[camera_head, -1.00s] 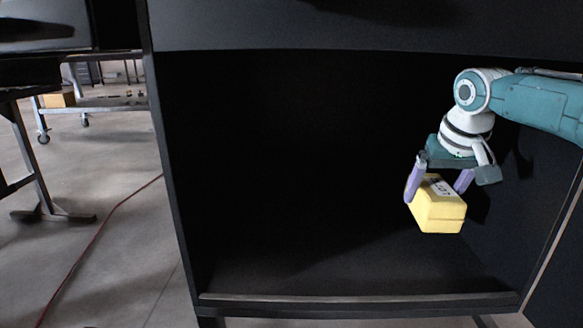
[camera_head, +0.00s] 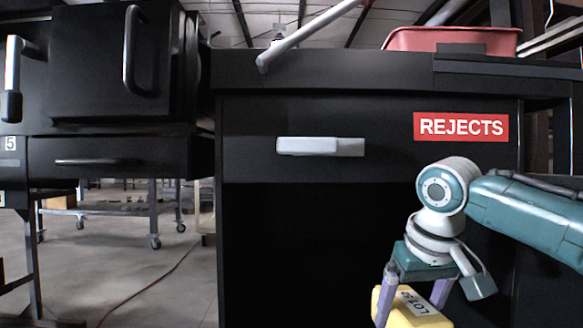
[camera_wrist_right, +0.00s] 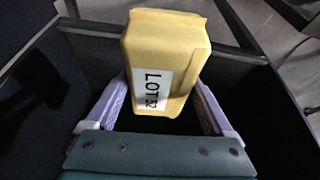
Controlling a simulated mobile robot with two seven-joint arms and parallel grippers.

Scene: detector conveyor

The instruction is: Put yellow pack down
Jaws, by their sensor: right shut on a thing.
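The yellow pack (camera_head: 408,308) has a white label reading LOT and hangs at the bottom right of the head view, cut off by the frame edge. My right gripper (camera_head: 414,292) is shut on it, a purple finger on either side. In the right wrist view the pack (camera_wrist_right: 180,50) stands out between the two fingers of my right gripper (camera_wrist_right: 163,98), above a dark interior. Its label there reads LOT 52. What lies under the pack is hard to make out. My left gripper is not in view.
A black cabinet with a REJECTS sign (camera_head: 461,127) and a light handle (camera_head: 320,147) stands ahead, dark and open below. A red bin (camera_head: 452,39) sits on top. Another black unit with handles (camera_head: 130,50) is at the left. Grey floor (camera_head: 150,270) shows between.

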